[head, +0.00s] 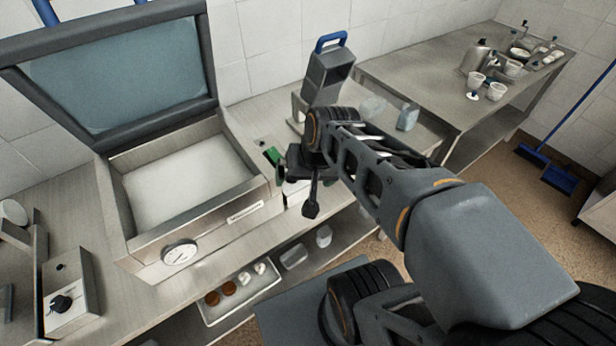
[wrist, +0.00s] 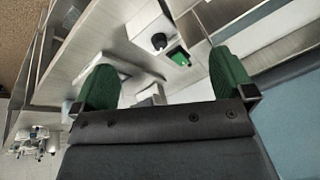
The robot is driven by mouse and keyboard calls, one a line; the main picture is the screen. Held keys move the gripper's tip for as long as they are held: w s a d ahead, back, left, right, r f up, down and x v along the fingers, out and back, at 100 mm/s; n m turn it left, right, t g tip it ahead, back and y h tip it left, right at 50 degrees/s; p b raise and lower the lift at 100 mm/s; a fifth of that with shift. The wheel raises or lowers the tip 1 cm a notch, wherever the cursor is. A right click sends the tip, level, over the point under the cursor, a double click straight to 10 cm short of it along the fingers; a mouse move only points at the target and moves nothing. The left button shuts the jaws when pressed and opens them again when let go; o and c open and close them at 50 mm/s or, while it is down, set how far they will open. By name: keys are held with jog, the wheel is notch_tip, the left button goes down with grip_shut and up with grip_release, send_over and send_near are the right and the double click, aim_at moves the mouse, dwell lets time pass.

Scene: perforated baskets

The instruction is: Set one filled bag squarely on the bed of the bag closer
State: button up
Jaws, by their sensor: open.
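A grey upright device with a blue handle (head: 328,75) stands against the wall at the back of the bench in the head view; it looks like the bag closer. Its bed is largely hidden behind my arm.
A chamber machine (head: 240,212) with its lid raised fills the left of the bench. A tray (head: 247,299) with several small items sits on the lower shelf. A side table (head: 420,68) at the back right holds bottles and cups. A blue broom (head: 558,178) stands by the wall.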

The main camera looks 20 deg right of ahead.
jog(key=s+n, duration=0.1)
jog(key=r+n+h, duration=0.1)
jog(key=n, duration=0.1)
jog(key=shift+s+n+t, duration=0.3)
jog(key=shift+s, duration=0.05)
